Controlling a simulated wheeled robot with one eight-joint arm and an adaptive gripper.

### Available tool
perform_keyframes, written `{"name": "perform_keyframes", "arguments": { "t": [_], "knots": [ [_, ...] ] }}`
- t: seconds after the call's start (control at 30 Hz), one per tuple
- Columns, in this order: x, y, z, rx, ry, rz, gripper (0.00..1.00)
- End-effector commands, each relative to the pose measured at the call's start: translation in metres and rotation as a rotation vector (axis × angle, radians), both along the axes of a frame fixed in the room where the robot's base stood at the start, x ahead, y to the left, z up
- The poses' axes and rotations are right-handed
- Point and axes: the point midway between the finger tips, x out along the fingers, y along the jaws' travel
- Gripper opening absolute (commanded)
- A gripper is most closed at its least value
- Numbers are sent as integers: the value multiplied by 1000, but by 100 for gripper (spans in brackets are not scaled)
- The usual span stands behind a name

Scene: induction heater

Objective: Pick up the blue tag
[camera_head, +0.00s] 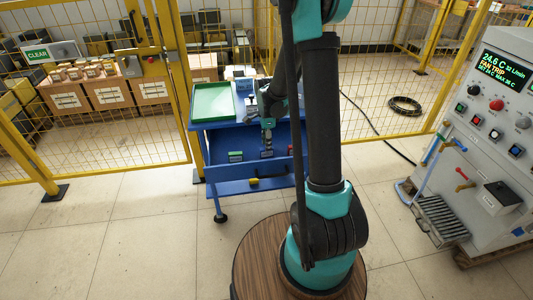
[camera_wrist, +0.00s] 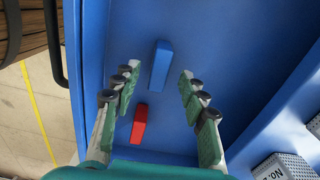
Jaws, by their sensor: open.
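The blue tag (camera_wrist: 161,62) lies on the blue surface of the trolley in the wrist view. My gripper (camera_wrist: 160,76) is open above it, with one finger on each side. The blue tag shows between and just beyond the fingertips, with gaps on both sides, and it appears untouched. A red tag (camera_wrist: 139,123) lies nearer the palm, beside the left finger. In the head view my gripper (camera_head: 267,152) points down over the trolley (camera_head: 222,140). I cannot make out the blue tag there.
A green tray (camera_head: 212,101) sits at the trolley's left. A green block (camera_head: 236,156) and a yellow item (camera_head: 254,183) are near its front. A grey box (camera_wrist: 285,167) shows lower right in the wrist view. A control cabinet (camera_head: 490,110) stands right; yellow fencing is behind.

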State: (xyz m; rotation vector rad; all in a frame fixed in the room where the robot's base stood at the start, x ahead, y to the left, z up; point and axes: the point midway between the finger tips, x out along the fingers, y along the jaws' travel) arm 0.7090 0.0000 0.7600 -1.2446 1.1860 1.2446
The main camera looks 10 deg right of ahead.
Motion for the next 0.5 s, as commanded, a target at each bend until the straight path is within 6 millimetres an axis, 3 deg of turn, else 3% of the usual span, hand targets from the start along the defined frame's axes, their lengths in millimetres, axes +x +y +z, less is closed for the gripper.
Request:
{"name": "perform_keyframes", "arguments": {
  "t": [0.2,0.5],
  "knots": [
    [0,0,-29,0,0,0,43],
    [-1,0,-40,0,0,0,43]
  ]
}}
